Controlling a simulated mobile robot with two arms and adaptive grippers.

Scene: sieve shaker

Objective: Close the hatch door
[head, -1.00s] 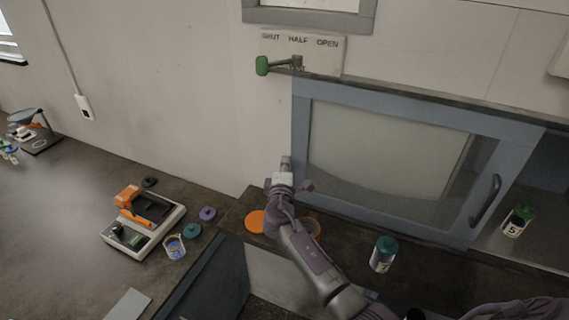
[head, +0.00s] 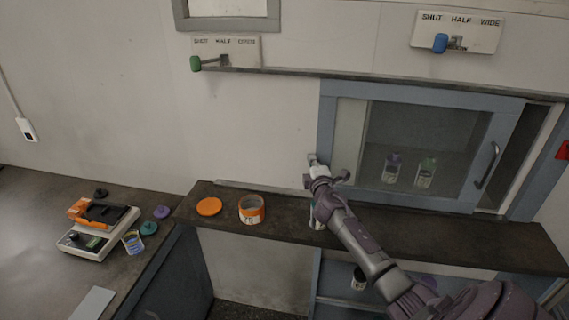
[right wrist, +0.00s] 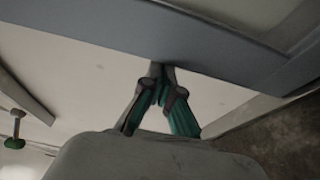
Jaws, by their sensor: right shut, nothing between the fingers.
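The hatch door (head: 420,94) is a sliding glass pane in a blue-grey frame with a dark handle (head: 487,165) near its right side. A narrow open gap (head: 527,150) shows to the right of the frame. My right gripper (head: 314,160) is shut and empty at the door's left edge, low down. In the right wrist view the shut fingertips (right wrist: 160,68) meet the edge of the blue-grey frame (right wrist: 215,55); whether they press on it is hard to tell. My left gripper is out of view.
A dark ledge (head: 285,215) runs below the hatch, holding an orange lid (head: 209,206) and an orange-banded tub (head: 252,209). A container is partly hidden behind my right arm. Bottles (head: 427,172) stand behind the glass. Levers with green (head: 195,63) and blue (head: 440,43) knobs are above.

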